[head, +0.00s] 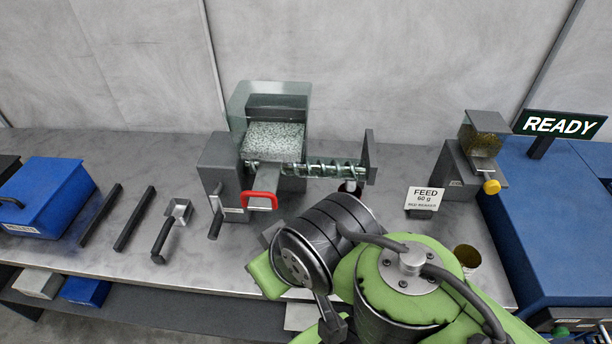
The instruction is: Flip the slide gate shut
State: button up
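The slide gate is a flat grey plate (272,180) with a red loop handle (262,194) at its front end. It sits below a clear hopper (237,100) holding pale green-white pellets (274,138). The plate juts out forward from under the hopper, with the red handle clear of the body. A glass tube with a screw (335,170) runs right from the hopper's base. My green and dark arm spans the lower right, in front of the machine.
A scoop (178,212), dark bars (133,218) and a blue box (45,195) stand left. A FEED card (424,197), an open cup (467,256) and a smaller hopper with a yellow knob (491,187) stand right. A READY sign (560,125) rises above a blue unit (555,220).

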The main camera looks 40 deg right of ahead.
aim_at(266, 174)
jog(key=z, duration=0.5)
jog(key=j, duration=0.6)
jog(key=k+j+u, duration=0.15)
jog(key=j, duration=0.5)
